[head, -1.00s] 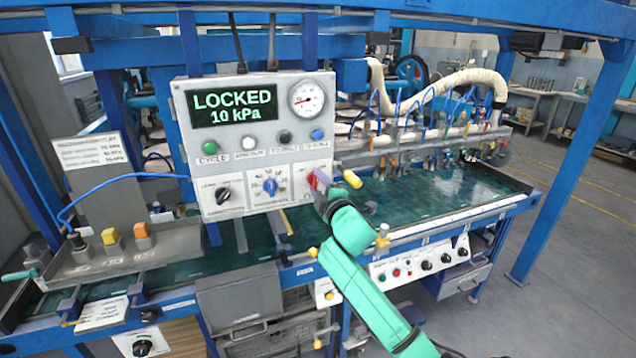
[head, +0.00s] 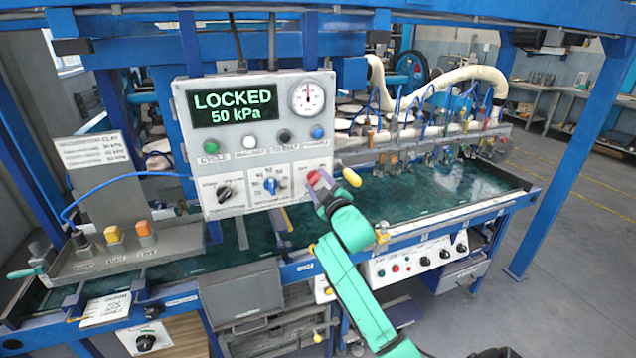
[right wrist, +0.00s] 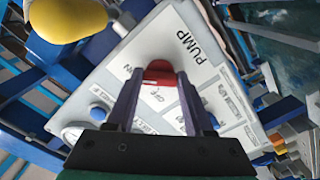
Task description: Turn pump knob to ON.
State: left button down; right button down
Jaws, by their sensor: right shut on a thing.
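The red pump knob (head: 313,177) is at the lower right of the grey control panel (head: 205,130). It also shows in the right wrist view (right wrist: 158,74), below the printed word PUMP. My right gripper (head: 320,187) is at the knob, its two fingers on either side of it and shut on it. The fingers cover part of the knob and its markings, so I cannot read its setting. The panel's display (head: 233,106) reads LOCKED and 50 kPa. The round gauge (head: 308,97) has its needle pointing about straight up. My left gripper is not in view.
A blue knob (head: 271,186) and a black knob (head: 224,194) sit left of the red knob. A yellow-ended handle (head: 351,177) sticks out close to the right of my right gripper. A green-surfaced bed (head: 440,190) with a rail lies behind.

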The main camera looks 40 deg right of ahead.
jog(key=shift+f, duration=0.15)
jog(key=shift+c, duration=1.4)
grip_release()
jog(key=b+v, duration=0.4)
jog(key=v, duration=1)
jog(key=shift+s, duration=0.3)
jog(key=shift+a, duration=0.15)
